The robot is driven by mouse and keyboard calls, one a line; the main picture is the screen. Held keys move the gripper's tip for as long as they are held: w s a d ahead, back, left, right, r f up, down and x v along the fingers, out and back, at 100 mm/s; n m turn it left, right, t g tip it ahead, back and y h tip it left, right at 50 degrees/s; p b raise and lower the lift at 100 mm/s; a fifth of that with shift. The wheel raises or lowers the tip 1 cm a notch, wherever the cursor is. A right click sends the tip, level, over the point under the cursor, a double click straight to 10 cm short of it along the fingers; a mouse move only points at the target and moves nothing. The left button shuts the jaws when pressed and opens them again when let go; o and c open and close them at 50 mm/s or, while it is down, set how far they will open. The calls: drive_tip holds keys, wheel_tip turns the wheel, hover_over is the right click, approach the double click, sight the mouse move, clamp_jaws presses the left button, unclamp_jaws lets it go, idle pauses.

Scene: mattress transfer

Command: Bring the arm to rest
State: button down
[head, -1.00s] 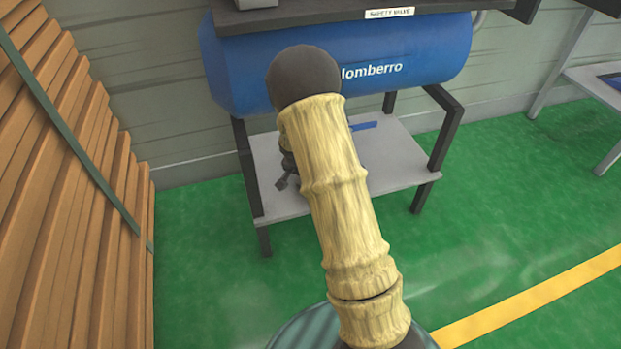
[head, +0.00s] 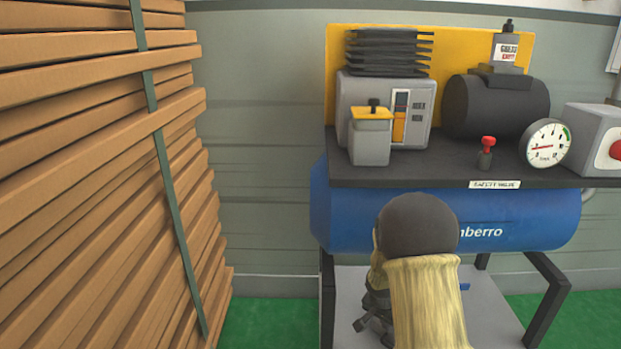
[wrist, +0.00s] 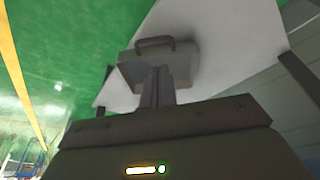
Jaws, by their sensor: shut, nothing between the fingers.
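My arm, in a pale yellow sleeve with a dark rounded joint, rises at the bottom of the head view, right of centre. My gripper (head: 372,322) shows partly behind it, dark, over the light grey lower shelf of the compressor stand. In the wrist view my gripper (wrist: 158,85) has its fingers together and empty. A grey block with a handle-like loop (wrist: 165,50) shows at the finger ends; I cannot tell whether it belongs to the gripper. No mattress is in view.
A blue compressor tank (head: 530,220) stands close beyond my arm, with gauges and a motor on its dark top (head: 440,172). A strapped stack of brown boards (head: 90,200) fills the left. Green floor (head: 275,322) shows between them. The shelf (head: 490,310) has dark legs.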

drive_tip(key=s+a+r+n+y+p, duration=0.1)
drive_tip(key=s+a+r+n+p, duration=0.2)
drive_tip(key=s+r, duration=0.45)
drive_tip(key=s+a+r+n+y+p, duration=0.1)
drive_tip(key=s+a+r+n+p, duration=0.15)
drive_tip(key=s+r+p, duration=0.5)
drive_tip(key=s+a+r+n+y+p, duration=0.1)
drive_tip(key=s+a+r+n+p, duration=0.15)
drive_tip(key=s+r, duration=0.55)
wheel_tip(320, 180, up, 39)
drive_tip(key=w+p, duration=0.2)
drive_tip(key=p, duration=3.4)
drive_tip(key=shift+w+d+n, duration=0.25)
drive_tip(key=shift+d+n, duration=0.05)
drive_tip(key=shift+d, duration=0.15)
